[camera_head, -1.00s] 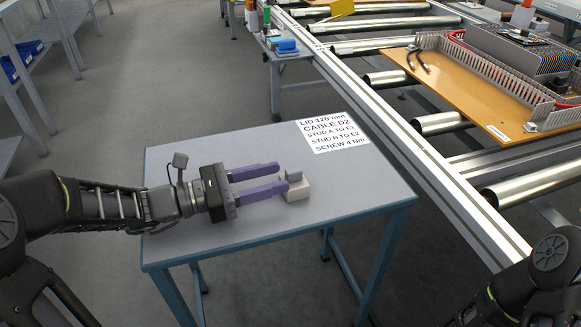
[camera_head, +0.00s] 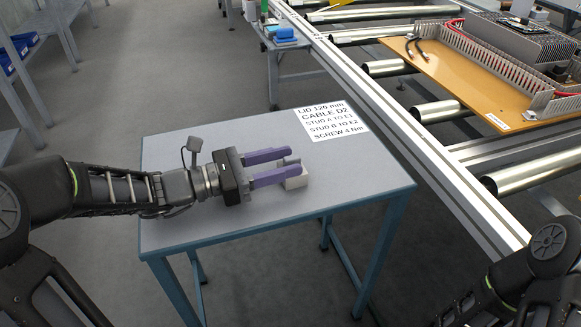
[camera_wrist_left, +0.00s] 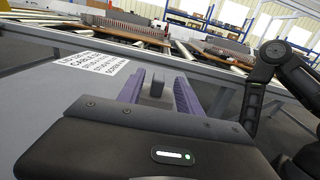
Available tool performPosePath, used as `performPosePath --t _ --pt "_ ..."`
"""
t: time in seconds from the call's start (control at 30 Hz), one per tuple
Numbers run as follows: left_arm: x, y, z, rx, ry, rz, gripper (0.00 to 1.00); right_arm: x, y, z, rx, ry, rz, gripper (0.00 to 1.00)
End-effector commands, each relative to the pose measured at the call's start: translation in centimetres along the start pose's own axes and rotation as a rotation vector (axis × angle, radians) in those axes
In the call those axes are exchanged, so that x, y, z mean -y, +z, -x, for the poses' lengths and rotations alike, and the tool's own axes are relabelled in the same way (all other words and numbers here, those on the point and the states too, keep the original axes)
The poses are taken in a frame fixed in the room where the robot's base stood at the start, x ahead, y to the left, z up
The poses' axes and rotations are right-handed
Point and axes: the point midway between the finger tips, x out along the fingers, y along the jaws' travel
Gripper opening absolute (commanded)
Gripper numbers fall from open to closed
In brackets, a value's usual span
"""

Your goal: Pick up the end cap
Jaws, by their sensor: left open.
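The end cap (camera_head: 296,181) is a small pale grey block with a raised tab, lying on the small grey table. In the left wrist view its darker tab (camera_wrist_left: 157,86) shows between the fingers. My left gripper (camera_head: 290,163) is open, with its two purple fingers reaching to the cap. The fingers lie on either side of the tab, and the near finger hides part of the cap. I cannot tell whether either finger touches it. My right arm (camera_head: 530,275) shows at the lower right, but its gripper is out of view.
The small table (camera_head: 240,222) is otherwise clear apart from a printed label (camera_head: 332,121) at its back right. A roller conveyor (camera_head: 430,190) with a metal rail runs along its right side. A wooden board (camera_head: 470,85) with wiring duct lies on the rollers.

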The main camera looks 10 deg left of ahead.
Motion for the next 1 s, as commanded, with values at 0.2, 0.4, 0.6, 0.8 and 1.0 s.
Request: performPosePath --t 0.2,0.4,0.6,0.8,1.0 --pt "-0.2 -0.5 -3.0 0.002 -0.003 0.001 0.42 -0.8 -0.3 -1.4 -0.009 0.004 -0.005 0.36" --pt "-0.2 -0.2 -4.8 0.001 0.0 0.001 0.42 -1.0 -0.5 -1.6 -0.012 0.006 -0.007 0.36" --pt "-0.2 -0.1 -4.8 0.001 0.0 0.001 0.42 -1.0 -0.5 -1.5 -0.012 0.006 -0.007 0.36" --pt "-0.2 -0.1 -4.8 0.001 0.0 0.0 0.42 -1.0 -0.5 -1.5 -0.012 0.006 -0.007 0.36" --pt "-0.2 -0.1 -4.8 0.001 0.0 0.0 0.4 -1.0 -0.5 -1.5 -0.012 0.006 -0.007 0.36"
